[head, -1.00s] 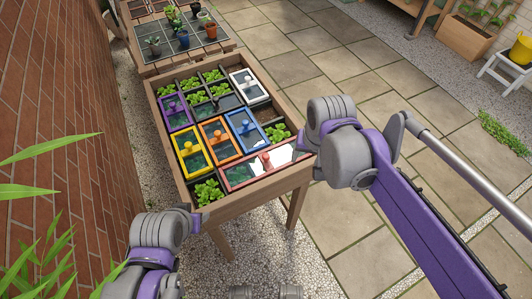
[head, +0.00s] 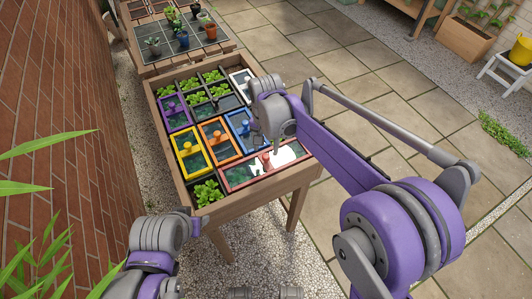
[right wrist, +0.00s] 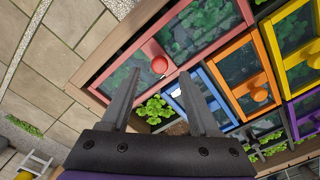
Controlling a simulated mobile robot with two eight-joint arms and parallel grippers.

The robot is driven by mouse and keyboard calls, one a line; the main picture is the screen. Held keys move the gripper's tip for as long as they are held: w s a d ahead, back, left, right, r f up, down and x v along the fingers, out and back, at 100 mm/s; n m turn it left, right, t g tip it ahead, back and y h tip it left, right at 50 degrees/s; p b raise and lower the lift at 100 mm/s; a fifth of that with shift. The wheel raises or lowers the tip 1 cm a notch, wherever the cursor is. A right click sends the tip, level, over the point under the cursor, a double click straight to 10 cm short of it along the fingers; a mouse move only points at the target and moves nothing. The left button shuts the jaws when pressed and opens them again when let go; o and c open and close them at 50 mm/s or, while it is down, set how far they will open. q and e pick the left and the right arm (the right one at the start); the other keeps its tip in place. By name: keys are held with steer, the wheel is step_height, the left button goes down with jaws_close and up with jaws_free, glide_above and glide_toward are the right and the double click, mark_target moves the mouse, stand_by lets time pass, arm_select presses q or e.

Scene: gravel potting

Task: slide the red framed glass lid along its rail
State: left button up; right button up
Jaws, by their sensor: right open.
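The red framed glass lid (head: 240,174) lies across the near end of the wooden planter, with a red knob (head: 266,160) on top and bright glare on its right part. My right gripper (head: 276,146) is above the lid, close to the knob. In the right wrist view, the lid (right wrist: 198,32) fills the upper middle. The knob (right wrist: 159,65) appears between and just beyond the open, empty fingertips (right wrist: 159,74); contact is not visible.
Orange (head: 219,140), yellow (head: 189,153), blue (head: 240,122) and purple (head: 174,111) framed lids lie beyond the red one. Leafy plants (head: 207,192) fill the near left corner. The planter's wooden rim (head: 235,206) borders the near side.

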mark_target(266, 156)
steer(key=shift+f, duration=1.95)
jaws_close()
